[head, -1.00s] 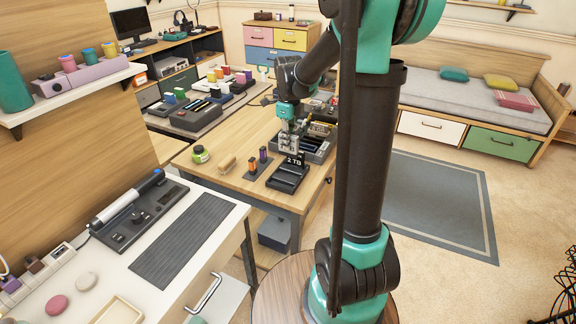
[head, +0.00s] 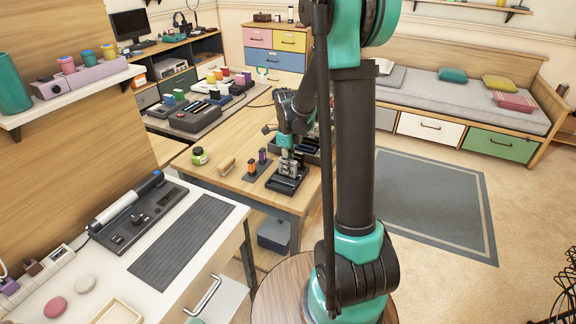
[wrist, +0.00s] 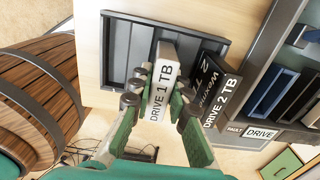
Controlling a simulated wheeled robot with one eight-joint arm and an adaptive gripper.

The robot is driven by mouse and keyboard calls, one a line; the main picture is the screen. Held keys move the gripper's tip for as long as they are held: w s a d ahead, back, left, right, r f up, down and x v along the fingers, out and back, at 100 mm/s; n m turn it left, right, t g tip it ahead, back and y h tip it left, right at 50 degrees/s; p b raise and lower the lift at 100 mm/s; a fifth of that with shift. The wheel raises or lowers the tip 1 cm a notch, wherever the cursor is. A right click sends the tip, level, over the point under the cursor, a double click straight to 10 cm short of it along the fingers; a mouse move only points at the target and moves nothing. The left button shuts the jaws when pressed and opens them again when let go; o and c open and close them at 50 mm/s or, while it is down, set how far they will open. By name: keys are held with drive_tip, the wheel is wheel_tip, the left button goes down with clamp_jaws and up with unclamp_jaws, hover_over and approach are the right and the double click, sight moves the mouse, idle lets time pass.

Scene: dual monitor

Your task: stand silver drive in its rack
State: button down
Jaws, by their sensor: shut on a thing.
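The silver drive (wrist: 159,80), marked "DRIVE 1 TB", is held between the fingers of my gripper (wrist: 160,98) in the wrist view. My gripper (head: 288,164) is shut on it over the dark rack (head: 283,184) on the wooden desk in the head view. The rack (wrist: 125,42) shows under the drive in the wrist view, with long slots beside it. The fingers and drive hide part of the rack, and I cannot tell whether the drive's lower edge touches it.
A black drive (wrist: 212,82) marked "2 TB" is close on the right in the wrist view. A grey tray (wrist: 275,85) with blue bars lies beyond it.

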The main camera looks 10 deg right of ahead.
drive_tip(key=c, duration=1.5)
unclamp_jaws()
drive_tip(key=shift+f, duration=0.1)
drive_tip(key=shift+o, duration=0.2)
wheel_tip(320, 180, up, 12)
drive_tip(key=shift+r, duration=0.1)
drive_tip(key=shift+s+d+n, duration=0.1)
drive_tip(key=shift+s+n, duration=0.2)
drive_tip(key=s+d+f+n+t, duration=0.2)
drive_tip(key=s+f+n, duration=0.3)
drive_tip(key=s+n, duration=0.5)
drive_tip(key=s+d+f+n+t, duration=0.2)
drive_tip(key=s+f+n, duration=0.3)
drive_tip(key=s+n, duration=0.6)
drive_tip(key=n, duration=0.3)
drive_tip(key=shift+s+n, duration=0.2)
drive_tip(key=shift+n, duration=0.1)
